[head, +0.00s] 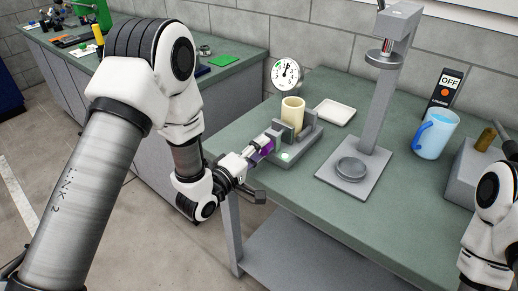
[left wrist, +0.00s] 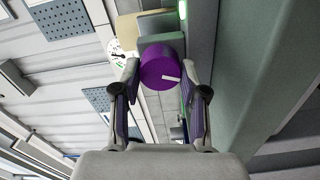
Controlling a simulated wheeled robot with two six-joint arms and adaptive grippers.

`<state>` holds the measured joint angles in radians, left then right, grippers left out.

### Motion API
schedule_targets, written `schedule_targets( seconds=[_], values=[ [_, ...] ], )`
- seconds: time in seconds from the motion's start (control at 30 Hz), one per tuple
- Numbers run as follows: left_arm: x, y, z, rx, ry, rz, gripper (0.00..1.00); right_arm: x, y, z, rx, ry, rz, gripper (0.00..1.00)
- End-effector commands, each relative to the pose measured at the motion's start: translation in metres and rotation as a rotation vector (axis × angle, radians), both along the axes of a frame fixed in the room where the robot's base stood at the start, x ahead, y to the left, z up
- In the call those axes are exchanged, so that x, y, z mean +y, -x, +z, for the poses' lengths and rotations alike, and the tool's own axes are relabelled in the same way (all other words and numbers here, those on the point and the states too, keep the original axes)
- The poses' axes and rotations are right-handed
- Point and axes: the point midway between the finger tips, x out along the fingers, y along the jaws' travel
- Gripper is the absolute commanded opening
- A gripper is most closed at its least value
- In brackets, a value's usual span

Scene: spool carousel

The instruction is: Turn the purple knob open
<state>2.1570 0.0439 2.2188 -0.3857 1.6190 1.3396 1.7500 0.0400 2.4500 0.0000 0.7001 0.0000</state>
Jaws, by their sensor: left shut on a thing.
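The purple knob (left wrist: 160,68) has a white mark on its face that points toward the right in the left wrist view. In the head view the knob (head: 262,148) shows partly behind my left gripper (head: 258,158), on the near left side of a grey vise-like fixture (head: 298,148). My left gripper (left wrist: 160,88) has its fingers on both sides of the knob and is shut on it. A cream cylinder (head: 292,111) stands upright in the fixture. My right arm shows at the right edge of the head view, but its fingertips are not clearly seen.
A round dial gauge (head: 286,74) and a white tray (head: 335,112) are behind the fixture. A grey press stand (head: 370,140), a blue mug (head: 435,134) and a sign reading OFF (head: 449,82) are to the right. The green tabletop (head: 385,215) is clear in front.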

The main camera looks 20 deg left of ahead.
Motion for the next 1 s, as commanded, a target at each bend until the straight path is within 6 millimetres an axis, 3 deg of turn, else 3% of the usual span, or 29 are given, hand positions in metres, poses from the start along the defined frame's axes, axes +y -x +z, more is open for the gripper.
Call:
schedule_targets(
  seconds=[0.5, 1.0],
  values=[
    [0.0007, -0.0008, 0.0003, 0.114, 0.324, 0.003, 0.08, 0.0, 0.0, 0.0035, 0.0, 0.0, 0.0, 0.4],
    [0.0007, -0.0007, -0.0002, 0.133, 0.375, 0.002, 0.08, 0.0, 0.0, 0.0039, 0.0, 0.0, 0.0, 0.4]
  ],
)
